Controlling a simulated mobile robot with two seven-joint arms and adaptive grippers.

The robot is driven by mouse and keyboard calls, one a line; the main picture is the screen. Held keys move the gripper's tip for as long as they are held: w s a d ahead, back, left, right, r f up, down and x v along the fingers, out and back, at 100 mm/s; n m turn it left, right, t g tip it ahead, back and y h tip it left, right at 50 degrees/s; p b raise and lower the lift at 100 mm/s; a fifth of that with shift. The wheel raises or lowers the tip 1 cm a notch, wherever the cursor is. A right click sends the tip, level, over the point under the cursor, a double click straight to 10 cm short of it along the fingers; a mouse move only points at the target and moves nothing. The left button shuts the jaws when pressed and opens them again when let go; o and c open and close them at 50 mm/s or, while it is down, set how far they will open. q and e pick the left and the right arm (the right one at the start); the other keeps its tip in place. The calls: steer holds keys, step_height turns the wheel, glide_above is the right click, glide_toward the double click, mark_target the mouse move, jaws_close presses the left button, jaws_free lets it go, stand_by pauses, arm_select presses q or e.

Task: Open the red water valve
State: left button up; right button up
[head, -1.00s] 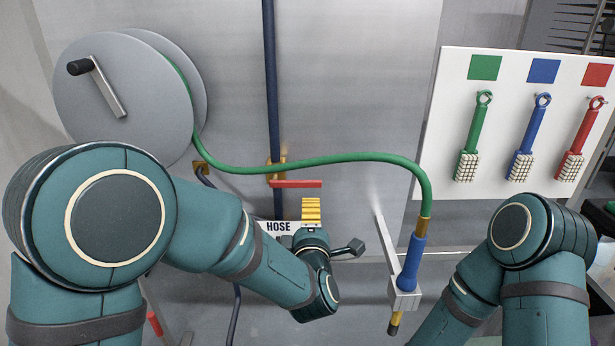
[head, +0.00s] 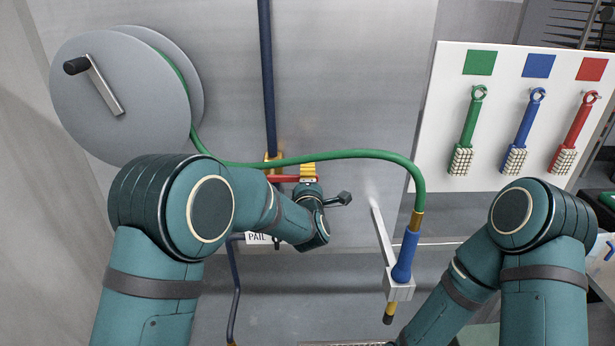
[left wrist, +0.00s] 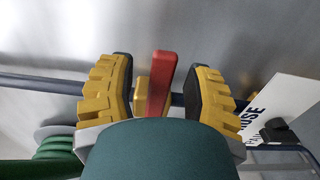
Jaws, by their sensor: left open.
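The red water valve has a red lever (head: 283,179) lying level on the dark blue pipe (head: 268,90) at its brass fitting; its right part is hidden behind my left gripper (head: 308,170). In the left wrist view, the red lever (left wrist: 162,82) stands between the two yellow fingers of my left gripper (left wrist: 157,90). Gaps show on both sides of the lever. The fingers are open. My right arm is at the lower right of the head view, but its gripper is out of view.
A green hose (head: 320,157) runs from the grey reel (head: 120,95) to a blue nozzle (head: 405,257) in a metal holder. A white board (head: 440,130) with green, blue and red brushes hangs at the right. A PAIL label (head: 257,238) shows below the valve.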

arm_select(q)
steer(key=shift+w, duration=0.2)
jaws_close()
